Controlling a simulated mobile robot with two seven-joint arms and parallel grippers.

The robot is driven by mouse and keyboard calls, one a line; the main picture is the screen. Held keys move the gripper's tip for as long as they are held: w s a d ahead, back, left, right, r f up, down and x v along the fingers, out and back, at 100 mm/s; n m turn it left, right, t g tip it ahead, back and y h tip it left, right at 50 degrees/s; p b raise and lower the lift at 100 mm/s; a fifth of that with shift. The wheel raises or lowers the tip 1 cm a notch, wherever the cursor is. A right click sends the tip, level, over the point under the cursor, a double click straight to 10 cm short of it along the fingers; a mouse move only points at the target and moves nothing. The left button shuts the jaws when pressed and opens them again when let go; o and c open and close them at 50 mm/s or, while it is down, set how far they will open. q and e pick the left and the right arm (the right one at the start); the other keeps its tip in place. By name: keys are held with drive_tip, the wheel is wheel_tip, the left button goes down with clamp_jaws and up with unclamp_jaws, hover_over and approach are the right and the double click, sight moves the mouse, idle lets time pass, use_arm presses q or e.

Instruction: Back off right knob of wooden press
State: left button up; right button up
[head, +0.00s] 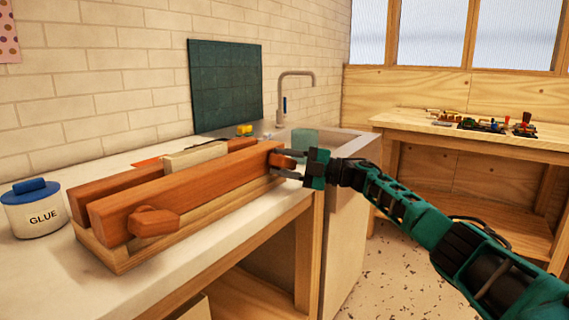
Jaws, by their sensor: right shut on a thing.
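The wooden press (190,195) lies along the white counter, with two long reddish-brown beams on a lighter wooden base. A pale block (196,157) shows between the beams. The left knob (153,222) sticks out of the front beam near its left end. The right knob (283,161) is at the beam's right end, partly covered by my gripper. My right gripper (288,167) comes in from the right and is shut on the right knob. My left gripper is not in view.
A glue jar (36,212) with a blue lid stands left of the press. Behind the press's right end are a sink with a tap (295,88), a greenish cup (304,141) and a yellow item (244,130). A workbench (470,137) with small tools stands at the right back.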

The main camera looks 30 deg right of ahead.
drive_tip(key=shift+w+r+n, duration=0.1)
drive_tip(key=shift+r+n, duration=0.25)
drive_tip(key=shift+n, duration=0.45)
drive_tip(key=shift+g, duration=0.3)
idle(0.6)
idle(0.4)
drive_tip(key=o, duration=0.6)
drive_tip(key=shift+o, duration=1.2)
drive_tip(key=shift+w+a+f, duration=0.1)
drive_tip(key=shift+f, duration=0.25)
